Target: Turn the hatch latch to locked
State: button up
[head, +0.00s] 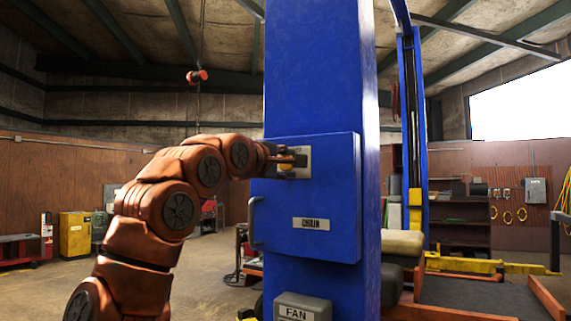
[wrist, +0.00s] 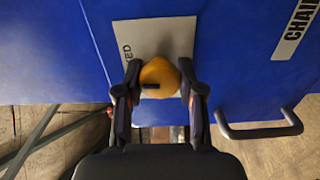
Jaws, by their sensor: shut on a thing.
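The plate also shows in the head view (head: 303,160). My gripper (wrist: 160,88) is shut on the latch knob, one finger on each side. Part of the plate's lettering is hidden behind my gripper; only the end "ED" shows. In the head view the gripper covers much of the latch.
A grey FAN box (head: 302,307) is mounted low on the column. Open floor lies left of the column.

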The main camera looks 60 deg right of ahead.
jog(key=o, duration=1.1)
jog(key=shift+o, duration=0.2)
jog(key=a, duration=1.2)
jog(key=shift+s, duration=0.3)
